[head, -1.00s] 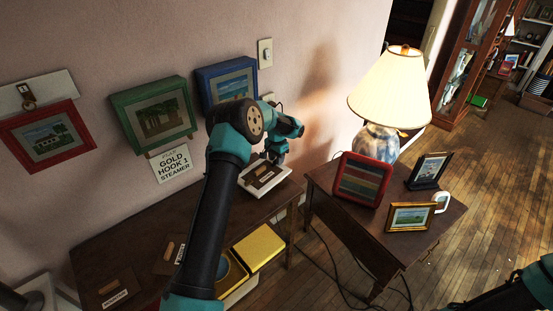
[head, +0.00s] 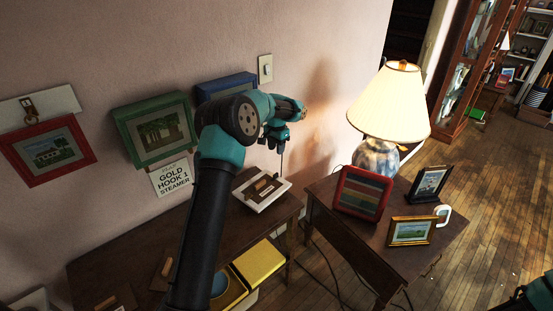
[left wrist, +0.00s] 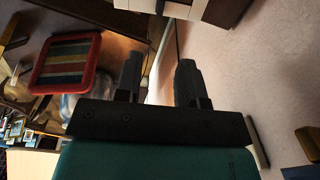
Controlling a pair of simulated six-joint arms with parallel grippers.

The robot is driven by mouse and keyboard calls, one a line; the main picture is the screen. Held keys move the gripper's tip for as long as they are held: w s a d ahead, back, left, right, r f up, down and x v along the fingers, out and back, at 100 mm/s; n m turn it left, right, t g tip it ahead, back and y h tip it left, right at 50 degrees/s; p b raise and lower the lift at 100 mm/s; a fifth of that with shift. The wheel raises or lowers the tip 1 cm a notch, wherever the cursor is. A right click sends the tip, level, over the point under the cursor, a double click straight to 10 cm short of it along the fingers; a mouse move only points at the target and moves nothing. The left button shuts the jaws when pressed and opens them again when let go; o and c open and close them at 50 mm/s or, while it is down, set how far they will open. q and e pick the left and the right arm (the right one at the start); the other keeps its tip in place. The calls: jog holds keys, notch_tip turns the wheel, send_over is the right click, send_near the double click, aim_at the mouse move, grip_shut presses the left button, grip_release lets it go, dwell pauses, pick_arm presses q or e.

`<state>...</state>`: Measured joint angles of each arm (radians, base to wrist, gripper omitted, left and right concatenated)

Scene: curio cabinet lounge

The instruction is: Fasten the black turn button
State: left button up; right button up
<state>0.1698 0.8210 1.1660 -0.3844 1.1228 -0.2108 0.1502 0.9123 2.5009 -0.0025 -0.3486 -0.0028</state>
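My left gripper (head: 280,140) is in the air close to the wall, above the back of a white board (head: 250,200) on the dark sideboard. In the left wrist view its two fingers (left wrist: 158,80) are apart with nothing between them. The white board carries a brown wooden piece (head: 262,183) and a small label too small to read. Another brown wooden piece (head: 167,267) lies partly behind my left arm on a dark board. I cannot pick out a black turn button for certain. My right gripper is out of view.
A side table to the right holds a lamp (head: 391,105), a red frame (head: 362,193) and a gold frame (head: 411,231). Green (head: 155,130) and blue (head: 226,86) framed pictures hang on the wall. A yellow box (head: 258,262) sits below the sideboard top.

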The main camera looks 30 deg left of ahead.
pick_arm(q)
jog(key=shift+r, duration=2.1)
jog(key=s+d+f+t+h, duration=0.1)
jog(key=s+d+f, duration=0.3)
jog(key=d+f, duration=0.6)
jog(key=s+d+f+t+h, duration=0.15)
jog(key=s+d+f, duration=0.25)
jog(key=d+f, duration=0.55)
jog(key=s+d+f+n, duration=0.1)
jog(key=s+f, duration=0.2)
jog(key=s, duration=0.7)
jog(key=s+d+f+n+g+h, duration=0.1)
jog(key=s+f, duration=0.3)
jog(key=s, duration=0.6)
jog(key=s+d+f+n, duration=0.1)
jog(key=s+f, duration=0.3)
jog(key=s, duration=0.6)
jog(key=shift+d+n+g, duration=0.35)
jog(key=shift+n, duration=0.25)
